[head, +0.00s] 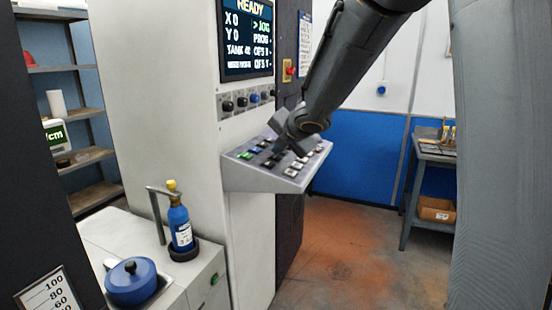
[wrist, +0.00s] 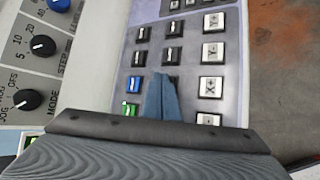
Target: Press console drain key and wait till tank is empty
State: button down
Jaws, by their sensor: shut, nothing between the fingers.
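The console keypad (head: 262,178) juts from the pale machine cabinet in the head view, with dark, white, green and blue keys. The screen (head: 247,38) above it reads READY, with X 0, Y 0 and a tank line that I read as about 42. My gripper (head: 279,149) is over the keypad. In the wrist view my gripper (wrist: 160,98) is shut and empty, its blue-grey fingertips among the dark and white keys. A blue key (wrist: 129,110) and a green key lie left of the fingers. I cannot tell which key is the drain key, or whether the fingertips touch one.
Knobs (head: 241,102) line the panel below the screen, and a red button (head: 290,70) is to the right. A blue bottle (head: 181,222) and a blue lidded pot (head: 131,281) stand on the lower-left counter. Open floor (head: 350,245) lies right of the console.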

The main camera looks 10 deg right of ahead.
jog(key=shift+f+b, duration=0.3)
jog(key=shift+r, duration=0.15)
dwell(0.5)
jog(key=shift+d+r+p, duration=0.1)
jog(key=shift+r+p, duration=0.55)
jog(key=shift+p, duration=0.3)
jog(key=r+p, duration=0.3)
jog(key=d+r+p, duration=0.1)
jog(key=r+p, duration=0.1)
jog(key=shift+s, duration=0.35)
